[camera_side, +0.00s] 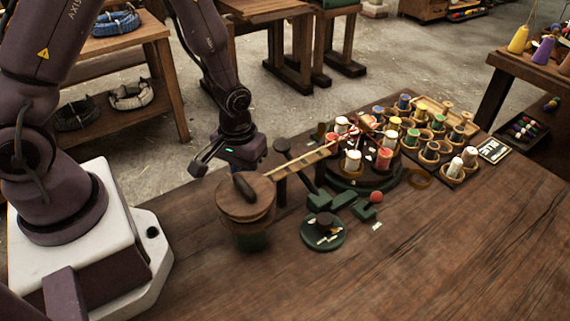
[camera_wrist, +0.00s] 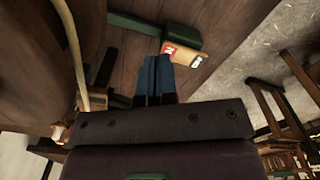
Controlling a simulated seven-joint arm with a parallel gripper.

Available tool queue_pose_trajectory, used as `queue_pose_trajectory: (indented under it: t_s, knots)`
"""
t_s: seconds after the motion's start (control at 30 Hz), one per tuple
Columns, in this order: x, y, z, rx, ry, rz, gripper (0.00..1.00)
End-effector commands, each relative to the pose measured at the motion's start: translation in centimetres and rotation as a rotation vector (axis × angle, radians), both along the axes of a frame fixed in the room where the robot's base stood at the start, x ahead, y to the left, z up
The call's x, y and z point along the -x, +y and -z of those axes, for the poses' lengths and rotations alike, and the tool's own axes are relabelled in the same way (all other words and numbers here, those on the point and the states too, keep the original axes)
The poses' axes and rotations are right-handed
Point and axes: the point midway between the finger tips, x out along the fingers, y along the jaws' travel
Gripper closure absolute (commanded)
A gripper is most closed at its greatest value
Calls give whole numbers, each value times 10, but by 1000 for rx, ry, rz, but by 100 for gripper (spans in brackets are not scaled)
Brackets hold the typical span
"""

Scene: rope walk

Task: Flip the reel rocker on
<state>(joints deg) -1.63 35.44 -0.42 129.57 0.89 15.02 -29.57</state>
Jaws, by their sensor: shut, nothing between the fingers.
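In the wrist view a tan switch plate (camera_wrist: 190,60) with a red-and-white patch and a small dark-and-white mark sits at the end of a green block (camera_wrist: 180,36). It looks like the reel rocker, but which way it is tipped is too small to tell. My gripper (camera_wrist: 154,62) has its blue fingers together and empty, just left of the plate in that view. Whether they touch it is unclear. In the side view my gripper's body is behind the round wooden reel (camera_side: 240,207) with a dark handle on top. The fingertips and the switch are hidden there.
A slatted wooden strip (camera_side: 305,158) runs from the reel toward a round stand of bobbins (camera_side: 365,182). Green blocks, a green dish (camera_side: 322,236) and a red ball (camera_side: 376,197) lie in front. The bench's near right is clear.

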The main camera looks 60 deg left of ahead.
Motion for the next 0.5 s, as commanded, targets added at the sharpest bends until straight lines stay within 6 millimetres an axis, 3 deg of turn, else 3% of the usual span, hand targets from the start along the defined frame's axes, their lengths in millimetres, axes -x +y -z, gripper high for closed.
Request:
queue_pose_trajectory:
  t_s: [0.5]
  knots:
    - [0,0,11,0,1,0,100]
